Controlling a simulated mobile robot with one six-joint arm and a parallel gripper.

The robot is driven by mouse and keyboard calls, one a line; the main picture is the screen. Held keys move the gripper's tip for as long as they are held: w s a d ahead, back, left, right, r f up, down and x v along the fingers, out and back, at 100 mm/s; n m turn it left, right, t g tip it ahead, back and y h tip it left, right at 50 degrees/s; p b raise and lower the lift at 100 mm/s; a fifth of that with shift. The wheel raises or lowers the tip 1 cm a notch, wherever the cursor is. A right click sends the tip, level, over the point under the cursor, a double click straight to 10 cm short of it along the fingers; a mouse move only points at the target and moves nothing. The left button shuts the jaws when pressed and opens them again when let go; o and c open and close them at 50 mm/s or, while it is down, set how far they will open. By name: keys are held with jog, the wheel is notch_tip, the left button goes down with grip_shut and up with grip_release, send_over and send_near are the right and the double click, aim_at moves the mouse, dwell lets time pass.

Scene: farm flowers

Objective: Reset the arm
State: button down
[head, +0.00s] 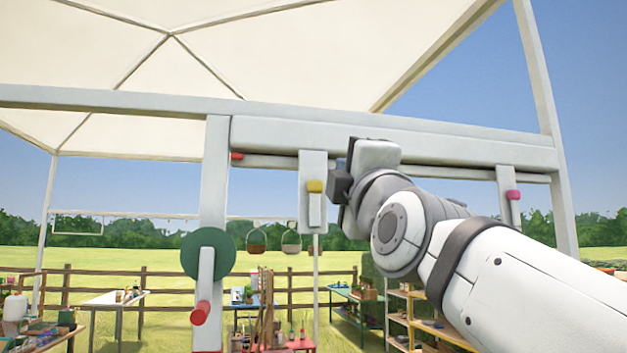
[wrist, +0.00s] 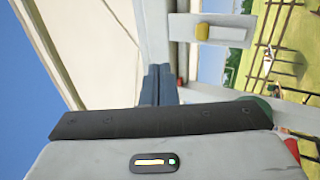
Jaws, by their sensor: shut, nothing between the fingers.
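My arm reaches in from the lower right of the head view, raised in front of the white frame's crossbar (head: 290,135). Its wrist end is near the middle of that view, just right of a yellow knob (head: 314,186) on a white plate. My fingers cannot be made out clearly there. In the wrist view my gripper (wrist: 158,84) shows two blue-grey fingers side by side, shut and empty. The yellow knob also shows in the wrist view (wrist: 203,31), apart from the fingers.
A green disc (head: 208,254) with a red-handled crank (head: 201,313) is on the left post. Hanging baskets (head: 257,241), tables and wooden shelves (head: 398,312) stand beyond. Open sky lies left of the fingers in the wrist view.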

jog(key=shift+s+d, duration=0.1)
jog(key=shift+s, duration=0.45)
jog(key=shift+s, duration=0.1)
jog(key=shift+f, duration=0.1)
jog(key=w+f+m+g, duration=0.1)
jog(key=f+m+g, duration=0.25)
jog(key=f, duration=0.75)
jog(key=w+d+f+m+g+h, duration=0.1)
jog(key=w+f+m+g, duration=0.2)
jog(key=f, duration=0.9)
jog(key=f+m+g, duration=0.3)
jog(key=f+g, duration=0.1)
jog(key=f, duration=0.7)
jog(key=s+d+f+m+g, duration=0.1)
jog(key=s+f+m+g, duration=0.2)
jog(key=s+f, duration=0.2)
jog(key=s+d+f+m+g+h, duration=0.1)
jog(key=s+d+f+m+g, duration=0.1)
jog(key=f, duration=0.9)
jog(key=s+d+f+m+g+h, duration=0.1)
jog(key=s+f+m+g, duration=0.3)
jog(key=s+f, duration=0.3)
jog(key=shift+s+d+f+m+g, duration=0.35)
jog(key=shift+f+m, duration=0.2)
jog(key=shift+f, duration=0.1)
